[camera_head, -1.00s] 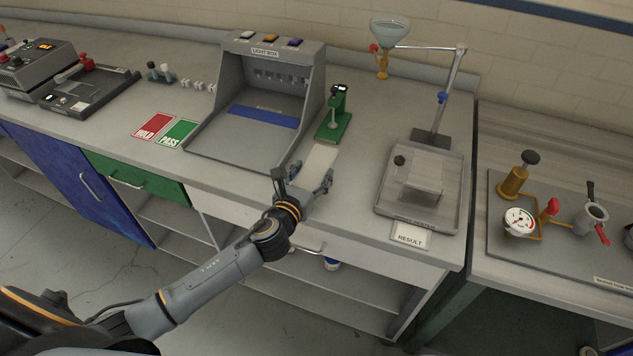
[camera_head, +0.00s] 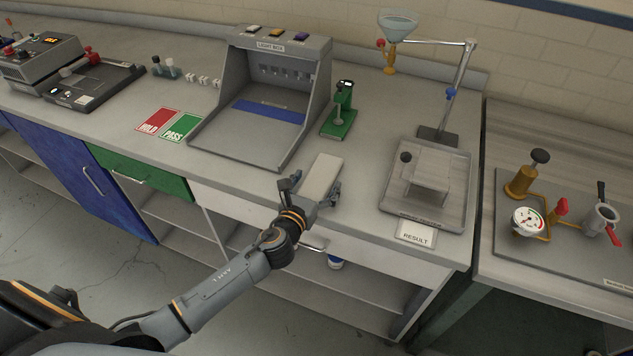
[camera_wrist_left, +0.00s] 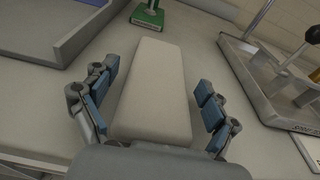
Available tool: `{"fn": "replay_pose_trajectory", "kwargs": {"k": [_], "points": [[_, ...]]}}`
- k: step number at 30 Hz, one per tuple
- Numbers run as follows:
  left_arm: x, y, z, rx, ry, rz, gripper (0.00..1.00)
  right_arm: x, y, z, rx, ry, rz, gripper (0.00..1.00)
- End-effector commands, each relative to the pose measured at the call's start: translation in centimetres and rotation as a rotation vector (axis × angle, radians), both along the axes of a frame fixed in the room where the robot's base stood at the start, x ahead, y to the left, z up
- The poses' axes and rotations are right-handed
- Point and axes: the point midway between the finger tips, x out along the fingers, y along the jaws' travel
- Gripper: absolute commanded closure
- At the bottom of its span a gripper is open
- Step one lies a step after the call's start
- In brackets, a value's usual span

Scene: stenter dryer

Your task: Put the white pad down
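In the left wrist view the pad (camera_wrist_left: 155,88) stretches away from my palm. My left gripper (camera_head: 313,192) is at the pad's near end. Its blue-padded fingers (camera_wrist_left: 155,100) stand on either side of the pad, with a visible gap on both sides, so it is open. My right gripper does not show in either view.
A green gauge stand (camera_head: 341,118) is just beyond the pad. The light box (camera_head: 231,148) is to the left, the tester tray (camera_head: 390,196) and RESULT card (camera_head: 415,233) to the right. Red HOLD and green PASS cards (camera_head: 181,128) lie farther left.

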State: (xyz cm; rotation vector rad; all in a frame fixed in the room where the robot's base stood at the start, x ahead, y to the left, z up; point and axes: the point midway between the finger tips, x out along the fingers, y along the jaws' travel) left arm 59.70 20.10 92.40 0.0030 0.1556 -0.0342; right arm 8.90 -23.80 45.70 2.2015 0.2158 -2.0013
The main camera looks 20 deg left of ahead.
Motion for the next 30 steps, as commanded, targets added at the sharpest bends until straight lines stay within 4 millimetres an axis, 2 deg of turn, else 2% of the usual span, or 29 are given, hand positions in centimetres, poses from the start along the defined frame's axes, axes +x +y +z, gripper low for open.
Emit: {"fn": "replay_pose_trajectory", "kwargs": {"k": [9,11,14,24,30], "points": [[0.0,0.0,0.4,0.000,0.000,0.000,0.12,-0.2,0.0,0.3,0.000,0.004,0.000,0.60],[-0.5,0.0,0.3,0.001,0.001,0.000,0.12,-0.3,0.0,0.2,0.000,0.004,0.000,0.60],[-2.1,0.1,0.4,0.001,0.002,-0.002,0.12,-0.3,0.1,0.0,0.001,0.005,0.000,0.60],[-9.1,0.3,1.5,0.001,0.001,-0.002,0.12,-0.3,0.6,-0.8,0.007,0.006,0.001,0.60],[-11.4,0.4,2.0,0.000,0.000,0.000,0.12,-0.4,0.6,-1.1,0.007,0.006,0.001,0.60]]}}
